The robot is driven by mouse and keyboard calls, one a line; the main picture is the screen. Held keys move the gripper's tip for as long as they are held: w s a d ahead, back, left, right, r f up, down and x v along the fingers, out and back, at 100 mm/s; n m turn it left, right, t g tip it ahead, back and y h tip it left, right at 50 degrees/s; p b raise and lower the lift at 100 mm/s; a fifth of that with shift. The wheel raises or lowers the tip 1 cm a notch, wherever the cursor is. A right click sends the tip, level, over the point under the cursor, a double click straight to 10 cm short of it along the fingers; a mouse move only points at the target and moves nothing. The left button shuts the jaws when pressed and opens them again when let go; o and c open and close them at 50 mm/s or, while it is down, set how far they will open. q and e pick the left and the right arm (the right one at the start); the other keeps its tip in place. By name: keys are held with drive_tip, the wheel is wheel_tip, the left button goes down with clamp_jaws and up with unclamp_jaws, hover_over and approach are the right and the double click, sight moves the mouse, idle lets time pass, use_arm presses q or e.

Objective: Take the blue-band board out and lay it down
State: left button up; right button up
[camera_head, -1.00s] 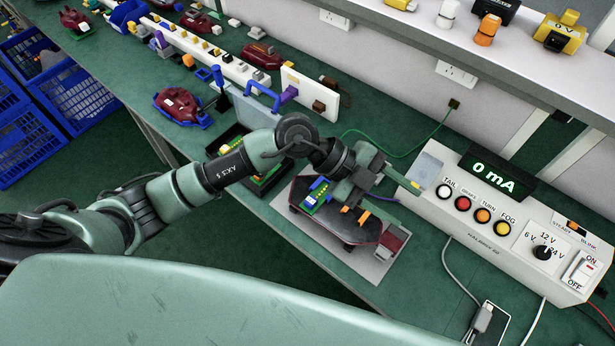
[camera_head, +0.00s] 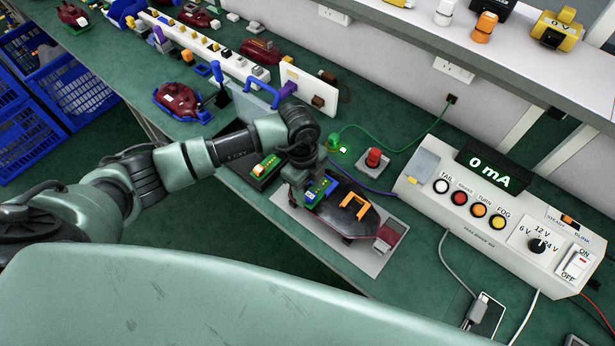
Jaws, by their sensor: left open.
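The blue-band board (camera_head: 319,191), green with a blue strip and pale parts on it, sits in the left part of a dark lamp housing (camera_head: 335,215). The housing lies on a grey plate (camera_head: 377,257). My left gripper (camera_head: 301,196) is open, pointing down right beside the board's left end. Its fingers overlap the board's edge in this view, so I cannot tell whether they touch it. My right gripper is not in view.
An orange clip (camera_head: 355,205) stands on the housing. Left of it a black tray (camera_head: 257,181) holds another green board (camera_head: 266,166). A red button (camera_head: 374,158) and the tester box (camera_head: 480,240) reading 0 mA stand to the right.

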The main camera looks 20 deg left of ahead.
use_arm(q)
drive_tip(key=shift+d+f, duration=0.1)
drive_tip(key=shift+f, duration=0.5)
clamp_jaws()
drive_tip(key=c, duration=1)
unclamp_jaws()
clamp_jaws()
drive_tip(key=shift+s, duration=0.15)
drive_tip(key=shift+s+a+p, duration=0.2)
drive_tip(key=shift+s+p, duration=0.2)
drive_tip(key=shift+s, duration=0.05)
drive_tip(key=shift+s+a+p, duration=0.2)
drive_tip(key=shift+s+p, duration=0.15)
drive_tip(key=shift+s, duration=0.1)
drive_tip(key=shift+s, duration=0.25)
